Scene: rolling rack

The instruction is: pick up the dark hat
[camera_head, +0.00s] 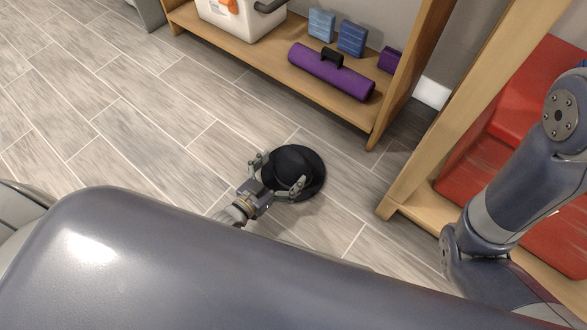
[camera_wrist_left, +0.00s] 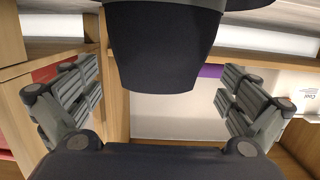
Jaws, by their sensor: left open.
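The dark hat (camera_head: 310,163) is black with a round brim and appears to lie on the floor, crown up. My left gripper (camera_head: 277,173) is at the hat's near left side, with its fingers spread open and overlapping the hat in the head view. In the left wrist view the hat (camera_wrist_left: 165,50) fills the top middle, between the open fingers of my left gripper (camera_wrist_left: 157,78). A gap shows between each finger and the hat there. My right arm comes in at the right of the head view, but its gripper is out of the picture.
A wooden shelf (camera_head: 240,50) behind the hat holds a white bin (camera_head: 240,18), a purple rolled mat (camera_head: 330,72) and blue blocks (camera_head: 351,38). A wooden rack with red items (camera_head: 520,110) stands at the right. The tiled floor (camera_head: 130,100) to the left is clear.

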